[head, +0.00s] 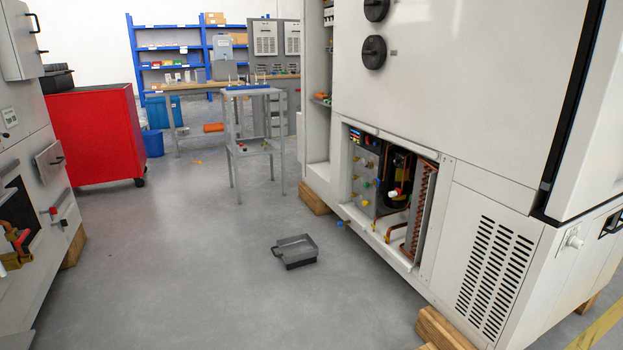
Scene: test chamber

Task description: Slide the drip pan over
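The drip pan (294,255) is a small, dark grey, shallow tray with a handle at its left side. It lies on the grey floor near the middle of the head view, a short way left of the large white machine. It looks empty, though its inside is small in the picture. Neither of my grippers shows in this view.
The white machine (477,128) on wooden blocks (446,328) has an open bay (388,200) with pipes and valves. A red cabinet (95,137), a grey stand (252,148) and a left machine (28,148) stand around. The floor (180,270) left of the pan is clear.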

